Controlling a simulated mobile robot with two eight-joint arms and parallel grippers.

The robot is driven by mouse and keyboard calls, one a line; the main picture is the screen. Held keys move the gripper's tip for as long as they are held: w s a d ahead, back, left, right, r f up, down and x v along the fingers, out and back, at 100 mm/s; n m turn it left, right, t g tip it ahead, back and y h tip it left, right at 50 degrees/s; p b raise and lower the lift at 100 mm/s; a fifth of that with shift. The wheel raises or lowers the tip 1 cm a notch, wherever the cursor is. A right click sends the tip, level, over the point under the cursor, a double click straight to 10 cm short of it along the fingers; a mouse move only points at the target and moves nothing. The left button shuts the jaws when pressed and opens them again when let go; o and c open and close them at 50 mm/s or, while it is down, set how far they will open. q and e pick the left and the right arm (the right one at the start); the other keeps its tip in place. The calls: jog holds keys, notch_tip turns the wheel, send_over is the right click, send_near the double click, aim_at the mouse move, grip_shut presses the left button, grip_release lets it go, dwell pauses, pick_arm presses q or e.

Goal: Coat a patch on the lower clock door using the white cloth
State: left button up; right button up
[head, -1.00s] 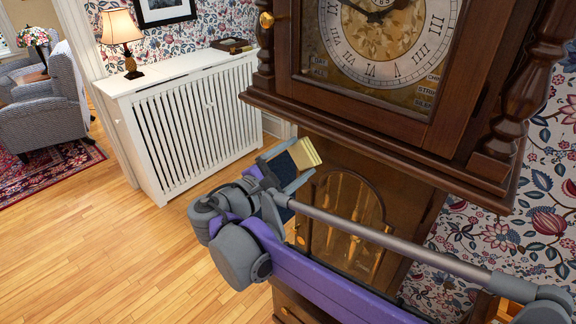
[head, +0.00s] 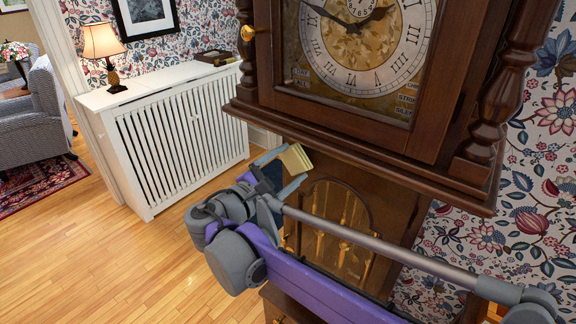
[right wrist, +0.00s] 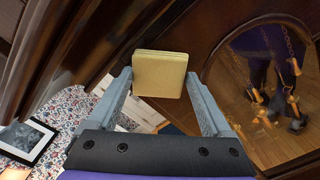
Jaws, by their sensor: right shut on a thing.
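The lower clock door (head: 301,217), dark wood with an arched glass pane, stands below the clock's hood in the head view, partly hidden by my right arm. Its glass (right wrist: 270,110) shows at the right of the right wrist view, with brass weights behind it. My right gripper (head: 279,176) is at the door's upper left, shut on a small folded cloth (head: 294,158). The cloth looks pale yellow rather than white. In the right wrist view the cloth (right wrist: 160,74) sits between the fingertips, near dark wood; I cannot tell whether it touches. My left gripper is out of view.
The clock's hood (head: 350,135) overhangs just above my right gripper. A white radiator cover (head: 185,140) with a lamp (head: 102,45) stands at the left. Wood floor (head: 120,250) is open at lower left. Flowered wallpaper (head: 530,200) is at the right.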

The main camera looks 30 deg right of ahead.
aim_at(318, 160)
jog(key=shift+x, duration=0.95)
jog(key=shift+s+d+p, duration=0.15)
jog(key=shift+s+d, duration=0.1)
jog(key=shift+s, duration=0.35)
jog(key=shift+s+d+p, duration=0.1)
jog(key=shift+s+d, duration=0.15)
jog(key=shift+s, duration=0.4)
jog(key=shift+s+d+p, duration=0.15)
jog(key=shift+s+d, duration=0.1)
jog(key=shift+s, duration=0.35)
jog(key=shift+w+a, duration=0.25)
jog(key=shift+w, duration=0.4)
jog(key=shift+w+a, duration=0.25)
jog(key=shift+w, duration=0.35)
jog(key=shift+w+a, duration=0.3)
jog(key=shift+w, duration=0.35)
jog(key=shift+v, duration=2.9)
jog(key=shift+a, duration=0.1)
jog(key=shift+v, duration=1.45)
